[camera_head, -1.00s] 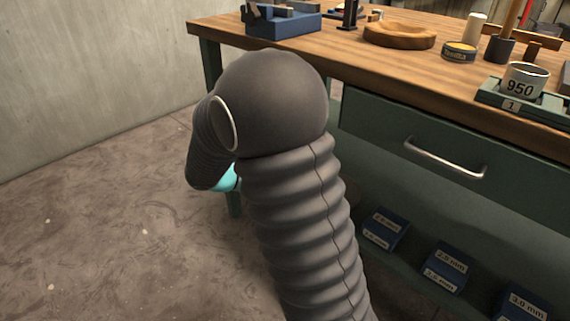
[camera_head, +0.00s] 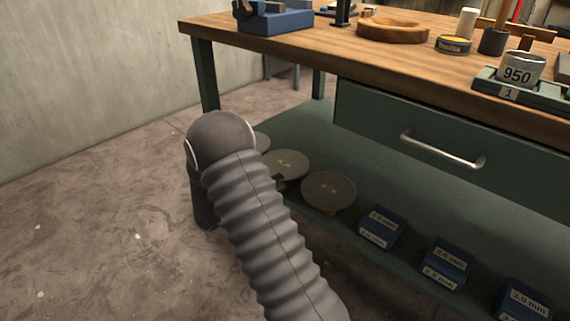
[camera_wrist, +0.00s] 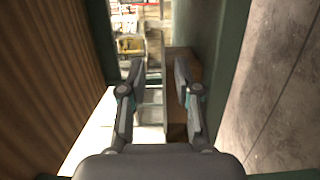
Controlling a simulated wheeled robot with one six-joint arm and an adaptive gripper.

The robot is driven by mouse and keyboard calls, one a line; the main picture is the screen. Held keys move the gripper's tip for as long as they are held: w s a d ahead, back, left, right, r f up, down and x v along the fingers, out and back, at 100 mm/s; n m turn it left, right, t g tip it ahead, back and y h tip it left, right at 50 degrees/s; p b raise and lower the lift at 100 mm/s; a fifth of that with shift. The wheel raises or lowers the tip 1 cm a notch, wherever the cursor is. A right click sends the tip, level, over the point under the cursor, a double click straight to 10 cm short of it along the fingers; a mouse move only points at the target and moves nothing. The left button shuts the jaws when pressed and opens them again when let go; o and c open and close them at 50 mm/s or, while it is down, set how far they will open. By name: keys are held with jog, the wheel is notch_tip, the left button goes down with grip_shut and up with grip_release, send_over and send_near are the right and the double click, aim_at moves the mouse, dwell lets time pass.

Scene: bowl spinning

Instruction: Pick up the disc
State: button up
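Several flat grey-brown discs stand on the green lower shelf (camera_head: 300,238) in the head view. The near disc (camera_head: 329,190) shows whole. A second disc (camera_head: 284,164) is partly covered by my arm's edge, and a third (camera_head: 262,142) is mostly hidden behind my arm. My gripper (camera_wrist: 158,72) shows in the wrist view with its two fingers apart and nothing between them. It is hidden behind my arm in the head view. No disc can be made out in the wrist view.
The wooden bench top (camera_head: 330,42) lies above the shelf, with a green drawer (camera_head: 380,125) below it. A green bench leg (camera_head: 206,75) stands behind my arm. Blue labelled boxes (camera_head: 447,264) stand right of the discs. Open floor (camera_head: 90,220) lies at left.

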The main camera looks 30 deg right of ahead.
aim_at(297, 175)
jog(key=shift+w+d+f, duration=0.1)
jog(key=shift+w+d, duration=0.1)
jog(key=shift+d, duration=1.15)
jog(key=shift+w+d+f, duration=0.1)
jog(key=shift+w+d, duration=0.1)
jog(key=shift+d, duration=1.15)
jog(key=shift+w+d, duration=0.2)
jog(key=shift+d, duration=1.15)
grip_shut()
